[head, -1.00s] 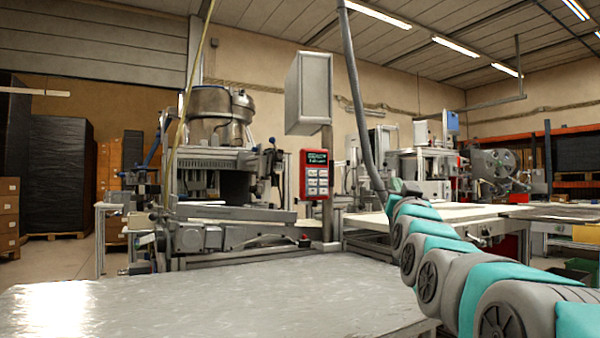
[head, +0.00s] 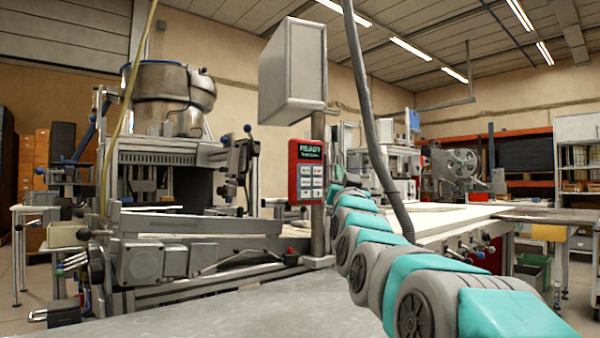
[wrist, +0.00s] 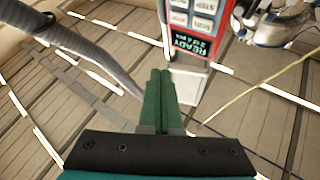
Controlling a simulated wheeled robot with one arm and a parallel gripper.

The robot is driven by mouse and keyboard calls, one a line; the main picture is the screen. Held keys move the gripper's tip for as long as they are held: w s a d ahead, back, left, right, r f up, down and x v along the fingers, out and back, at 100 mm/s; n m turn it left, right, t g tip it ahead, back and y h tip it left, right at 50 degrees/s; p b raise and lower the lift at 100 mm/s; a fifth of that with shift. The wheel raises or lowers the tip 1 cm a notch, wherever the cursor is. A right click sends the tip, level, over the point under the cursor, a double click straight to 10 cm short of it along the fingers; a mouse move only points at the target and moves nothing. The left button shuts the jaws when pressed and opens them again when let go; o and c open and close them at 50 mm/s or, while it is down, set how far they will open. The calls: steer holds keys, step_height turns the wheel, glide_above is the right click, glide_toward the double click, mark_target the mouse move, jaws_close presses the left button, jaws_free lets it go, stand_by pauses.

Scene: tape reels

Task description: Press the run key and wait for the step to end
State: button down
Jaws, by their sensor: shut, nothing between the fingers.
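The red control panel (head: 306,172) hangs on a grey post, and its dark display (head: 309,150) shows READY in green. Pale keys (head: 311,182) in rows lie under the display; in the head view their labels are too small to read. In the wrist view the panel (wrist: 213,28) appears upside down at the top, with some keys (wrist: 180,18) cut off by the frame edge. My gripper (wrist: 160,72) is shut and empty, its green fingertips just short of the panel in the picture. I cannot tell whether they touch it. In the head view the fingers are not clearly visible.
A grey box (head: 293,68) sits above the panel on the post (head: 318,222). A grey hose (head: 372,130) hangs close beside my arm. A metal bowl machine (head: 168,95) stands left. A bare grey tabletop (head: 270,312) lies in front.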

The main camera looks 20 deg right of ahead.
mark_target(306, 170)
steer(key=w+a+p, duration=0.3)
steer(key=w+p, duration=0.1)
steer(key=w, duration=0.4)
steer(key=shift+a+p, duration=0.2)
steer(key=shift+p, duration=0.15)
steer(key=shift+w, duration=0.15)
stand_by(2.0)
steer(key=shift+w+a, duration=0.1)
steer(key=shift+w, duration=0.2)
